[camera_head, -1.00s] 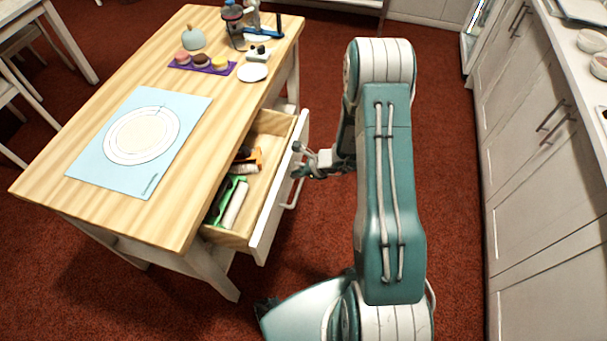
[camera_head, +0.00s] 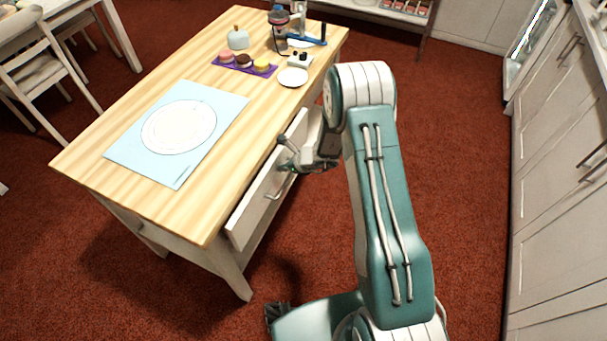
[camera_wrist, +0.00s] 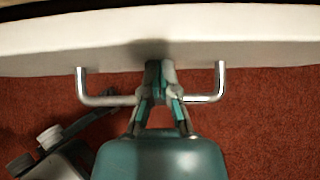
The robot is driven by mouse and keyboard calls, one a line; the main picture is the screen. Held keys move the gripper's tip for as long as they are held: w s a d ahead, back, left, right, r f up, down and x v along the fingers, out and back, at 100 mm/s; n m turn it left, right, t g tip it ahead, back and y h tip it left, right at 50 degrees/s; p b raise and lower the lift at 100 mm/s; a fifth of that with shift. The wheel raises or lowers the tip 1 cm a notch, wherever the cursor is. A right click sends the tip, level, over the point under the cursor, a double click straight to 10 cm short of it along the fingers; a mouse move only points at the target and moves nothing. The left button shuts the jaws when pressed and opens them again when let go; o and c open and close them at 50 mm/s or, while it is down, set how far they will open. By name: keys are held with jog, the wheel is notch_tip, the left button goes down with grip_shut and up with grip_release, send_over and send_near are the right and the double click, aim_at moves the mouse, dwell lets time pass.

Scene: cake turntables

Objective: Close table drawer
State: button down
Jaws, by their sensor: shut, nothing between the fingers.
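The table drawer (camera_head: 249,208) has a white front and sits in the side of the wooden table (camera_head: 215,205). Its front lies close to the table edge, and its inside is out of sight. A silver bar handle (camera_head: 284,187) is on the front; in the wrist view the handle (camera_wrist: 106,100) crosses behind my gripper. My gripper (camera_head: 286,152) is at the drawer front, near the top edge. In the wrist view my gripper (camera_wrist: 159,72) is shut and empty, with its tips at the white front (camera_wrist: 60,42), at the middle of the handle.
White cabinets (camera_head: 560,170) line the right side. Red carpet between them is clear.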

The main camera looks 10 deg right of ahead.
aim_at(278, 161)
jog(key=w+a, duration=0.2)
jog(key=a, duration=0.1)
jog(key=shift+w, duration=0.25)
jog(key=shift+a+r, duration=0.1)
